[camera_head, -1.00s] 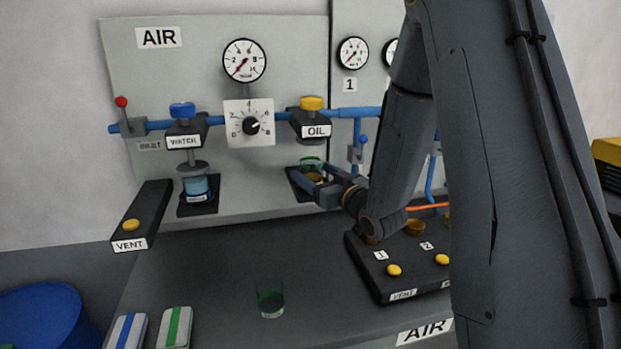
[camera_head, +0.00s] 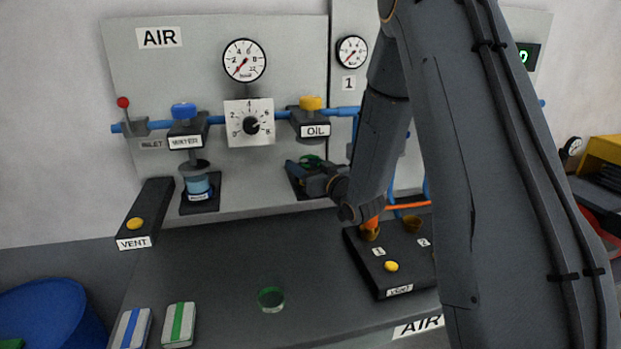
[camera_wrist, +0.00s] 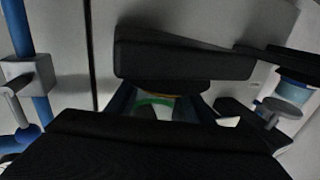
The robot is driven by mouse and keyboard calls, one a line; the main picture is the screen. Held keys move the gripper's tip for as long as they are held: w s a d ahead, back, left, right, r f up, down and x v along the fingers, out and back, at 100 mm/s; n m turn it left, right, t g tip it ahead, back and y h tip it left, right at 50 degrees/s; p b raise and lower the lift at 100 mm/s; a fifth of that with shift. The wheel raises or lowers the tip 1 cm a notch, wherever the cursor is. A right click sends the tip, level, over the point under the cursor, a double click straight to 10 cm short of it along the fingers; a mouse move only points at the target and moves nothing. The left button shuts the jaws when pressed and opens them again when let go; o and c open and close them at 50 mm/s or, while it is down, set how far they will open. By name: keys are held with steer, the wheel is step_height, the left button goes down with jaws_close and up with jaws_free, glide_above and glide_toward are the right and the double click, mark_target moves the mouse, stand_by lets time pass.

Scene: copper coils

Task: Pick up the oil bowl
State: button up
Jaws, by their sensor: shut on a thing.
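The oil bowl (camera_head: 311,161) shows as a green rim under the yellow-knobbed OIL unit (camera_head: 312,121) in the head view. My gripper (camera_head: 304,176) is at the bowl, just above the dark shelf below that unit, and hides most of it. In the wrist view the green rim (camera_wrist: 155,101) lies between the two fingers of my gripper (camera_wrist: 160,106), which are shut on the bowl. I cannot tell whether the bowl still touches the shelf.
A blue water bowl (camera_head: 198,186) stands under the WATER unit to the left. A clear green-rimmed cup (camera_head: 271,299) stands on the open grey bench. The VENT block (camera_head: 392,268) with brass fittings is to the right. A blue barrel (camera_head: 45,318) is at lower left.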

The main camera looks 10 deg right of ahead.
steer(key=shift+r, duration=0.2)
steer(key=shift+r+b, duration=0.35)
steer(key=shift+r, duration=0.2)
steer(key=shift+r+b, duration=0.35)
steer(key=shift+r, duration=0.55)
steer(key=p+v, duration=0.3)
steer(key=v, duration=1.5)
steer(key=shift+r+p, duration=0.2)
steer(key=shift+p, duration=0.1)
